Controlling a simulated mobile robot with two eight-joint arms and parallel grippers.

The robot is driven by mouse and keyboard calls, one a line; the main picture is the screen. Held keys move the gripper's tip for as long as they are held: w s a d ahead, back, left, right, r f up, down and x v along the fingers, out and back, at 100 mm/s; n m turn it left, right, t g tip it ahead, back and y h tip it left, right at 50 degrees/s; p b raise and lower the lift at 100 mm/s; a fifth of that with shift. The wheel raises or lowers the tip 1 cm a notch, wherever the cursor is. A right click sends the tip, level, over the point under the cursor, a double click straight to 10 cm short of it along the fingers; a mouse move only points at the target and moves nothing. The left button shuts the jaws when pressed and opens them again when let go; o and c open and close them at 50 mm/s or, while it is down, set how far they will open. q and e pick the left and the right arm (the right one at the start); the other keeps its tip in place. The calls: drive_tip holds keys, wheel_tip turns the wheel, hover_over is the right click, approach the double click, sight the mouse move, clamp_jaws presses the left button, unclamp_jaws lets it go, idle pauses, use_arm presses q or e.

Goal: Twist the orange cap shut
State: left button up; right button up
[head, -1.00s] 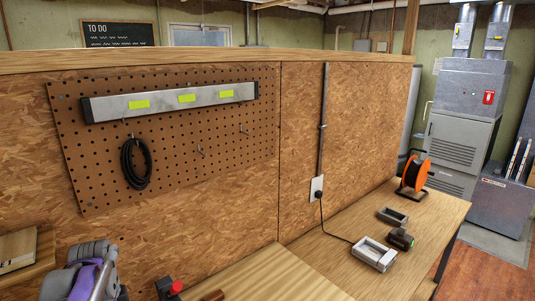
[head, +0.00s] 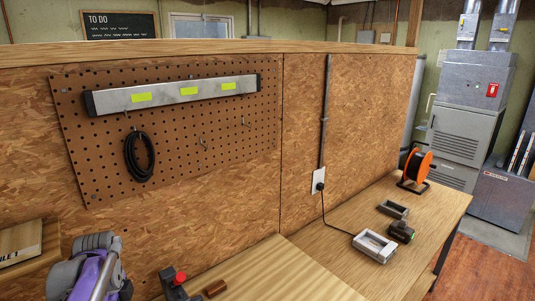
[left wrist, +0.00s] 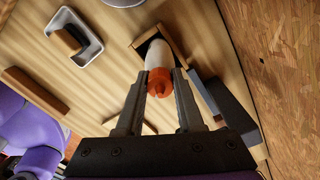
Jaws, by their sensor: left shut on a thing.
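The orange cap (left wrist: 159,83) sits on top of a white bottle (left wrist: 159,54) in the left wrist view. The bottle stands in or against a small wooden holder (left wrist: 176,42); its lower part is hidden. My left gripper (left wrist: 161,78) is shut on the orange cap, with one dark finger on each side of it. I cannot tell from this view how tightly the cap sits on the bottle. The cap and bottle are not visible in the head view, where only part of my arm shows at lower left. My right gripper is not in view.
In the left wrist view, a grey tray (left wrist: 89,48) and a wooden bar (left wrist: 36,95) lie on the worktop. A cord reel (head: 416,168) stands on the right bench.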

use_arm(q)
drive_tip(key=shift+m, duration=0.4)
drive_tip(key=shift+o, duration=0.3)
drive_tip(key=m, duration=0.4)
drive_tip(key=shift+m+p, duration=0.3)
drive_tip(key=shift+m, duration=0.3)
drive_tip(key=shift+o, duration=0.7)
drive_tip(key=m, duration=0.5)
drive_tip(key=shift+f, duration=0.1)
drive_tip(key=o, duration=0.8)
